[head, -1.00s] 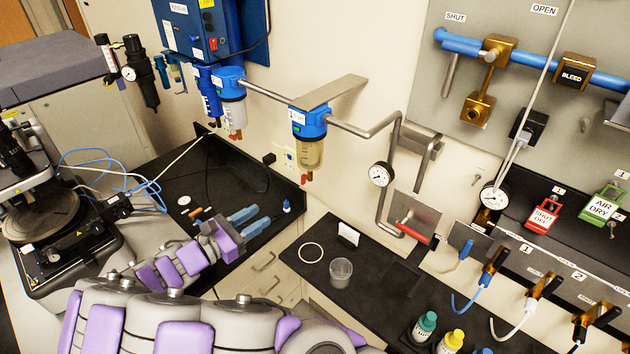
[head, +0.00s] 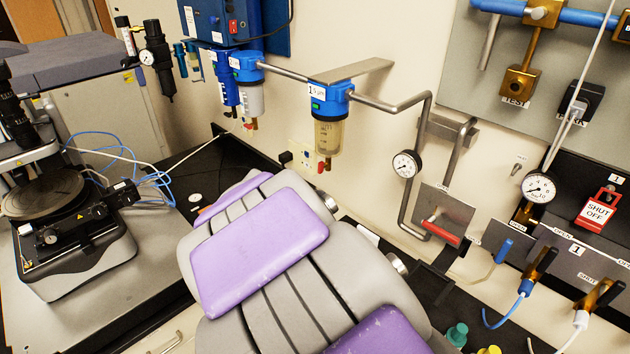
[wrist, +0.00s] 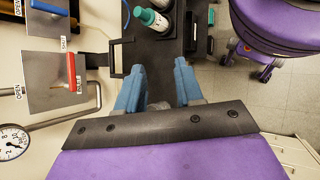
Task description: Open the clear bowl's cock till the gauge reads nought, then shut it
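The filter with the clear bowl (head: 328,137) hangs under a blue head (head: 330,98) on the wall pipe; the bowl looks yellowish. A small red cock (head: 323,166) sits at its bottom; whether it is open is too small to tell. A round white gauge (head: 405,164) is on the pipe to its right; its needle cannot be read clearly. A gauge also shows at the wrist view's lower left (wrist: 12,142). My gripper (wrist: 158,78) is open and empty, its blue fingers apart over the black bench. In the head view it is hidden behind my arm.
A red-handled lever valve (head: 440,232) is right of the bowl; a red lever also shows in the wrist view (wrist: 71,70). A white-bowled filter (head: 250,98) hangs at left. A green-capped bottle (wrist: 145,16) is near my fingers. A profiler (head: 70,225) stands left.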

